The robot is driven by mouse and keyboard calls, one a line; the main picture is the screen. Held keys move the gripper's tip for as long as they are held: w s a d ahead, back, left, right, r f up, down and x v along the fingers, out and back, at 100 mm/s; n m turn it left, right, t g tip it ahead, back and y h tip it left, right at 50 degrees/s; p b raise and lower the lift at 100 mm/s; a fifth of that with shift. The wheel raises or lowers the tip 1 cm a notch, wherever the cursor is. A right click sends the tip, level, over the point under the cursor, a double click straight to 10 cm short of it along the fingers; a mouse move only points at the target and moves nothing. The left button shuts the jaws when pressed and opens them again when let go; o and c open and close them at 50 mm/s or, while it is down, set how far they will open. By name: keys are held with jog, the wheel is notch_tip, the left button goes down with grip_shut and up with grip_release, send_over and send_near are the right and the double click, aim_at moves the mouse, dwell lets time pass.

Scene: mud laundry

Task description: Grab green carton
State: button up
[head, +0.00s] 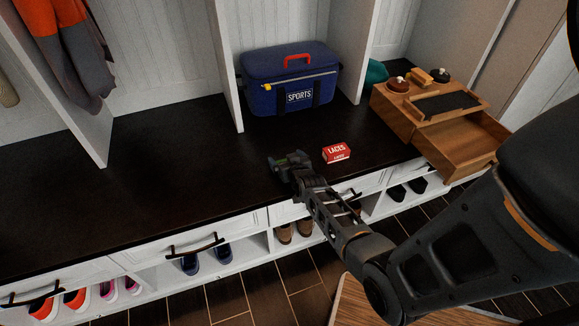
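A small patch of green, likely the green carton (297,156), shows at the end of my gripper, over the dark bench top. Most of it is hidden by the gripper. My gripper (287,160) is low over the bench, with its fingers at or around the green patch. The view is too small to tell whether the fingers are closed on it, or whether it rests on the bench.
A red LACES box (336,152) lies just right of my gripper. A blue SPORTS bag (290,82) stands behind. A wooden organizer (416,122) with an open drawer is at the right. The bench top (150,165) is clear to the left.

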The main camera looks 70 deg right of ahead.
jog(key=shift+c, duration=1)
jog(key=shift+r, duration=0.1)
